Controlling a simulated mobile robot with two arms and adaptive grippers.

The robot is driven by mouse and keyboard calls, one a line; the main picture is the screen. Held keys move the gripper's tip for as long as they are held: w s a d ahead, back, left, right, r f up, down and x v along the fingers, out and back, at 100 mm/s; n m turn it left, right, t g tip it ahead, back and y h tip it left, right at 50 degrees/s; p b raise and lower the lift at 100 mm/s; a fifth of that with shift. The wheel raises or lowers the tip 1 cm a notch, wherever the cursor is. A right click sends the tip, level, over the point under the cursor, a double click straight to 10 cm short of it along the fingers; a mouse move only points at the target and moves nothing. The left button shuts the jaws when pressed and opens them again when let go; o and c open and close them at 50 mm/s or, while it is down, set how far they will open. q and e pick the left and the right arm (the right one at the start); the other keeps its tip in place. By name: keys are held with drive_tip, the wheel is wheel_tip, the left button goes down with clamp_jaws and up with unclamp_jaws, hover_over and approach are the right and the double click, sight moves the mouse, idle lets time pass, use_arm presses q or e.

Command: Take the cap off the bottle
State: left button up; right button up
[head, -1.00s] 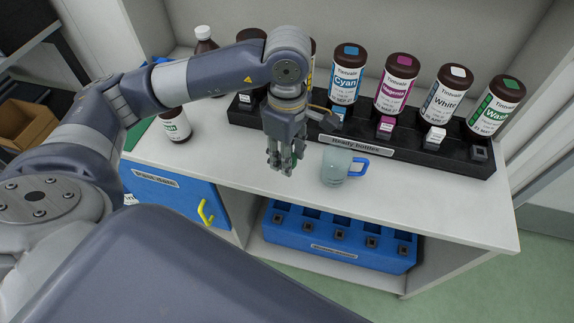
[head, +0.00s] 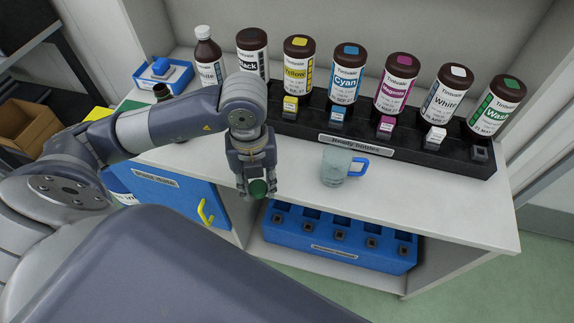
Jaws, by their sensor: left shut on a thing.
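My left gripper (head: 258,192) is shut on a round dark green cap (head: 259,188), held over the front edge of the white counter, left of the mug. A dark bottle top (head: 162,91) shows just above my left arm; the arm hides the rest of that bottle. I cannot tell whether its neck is bare. My right gripper is not in view.
A black rack (head: 385,138) holds several large brown ink bottles at the back. A grey mug with a blue handle (head: 336,167) stands on the counter. A white-labelled bottle (head: 208,58) and a blue tray (head: 182,75) stand at the back left. A blue crate (head: 340,255) is below.

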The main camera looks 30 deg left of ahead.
use_arm(q)
drive_tip(key=n, duration=0.2)
drive_tip(key=s+n, duration=0.1)
drive_tip(key=n, duration=0.1)
drive_tip(key=a+n, duration=0.1)
drive_tip(key=n, duration=0.1)
drive_tip(key=shift+s+f, duration=0.35)
drive_tip(key=shift+f, duration=0.05)
drive_tip(key=n, duration=0.2)
drive_tip(key=p, duration=0.3)
hover_over(298, 169)
drive_tip(key=shift+f+n, duration=0.3)
drive_tip(key=shift+f, duration=0.5)
wheel_tip(298, 169, down, 3)
drive_tip(key=shift+r+p, duration=0.1)
drive_tip(key=shift+p, duration=0.6)
drive_tip(key=shift+f, duration=0.35)
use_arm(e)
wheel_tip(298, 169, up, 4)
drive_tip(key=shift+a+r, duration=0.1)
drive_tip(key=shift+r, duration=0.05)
use_arm(q)
drive_tip(key=shift+f, duration=0.1)
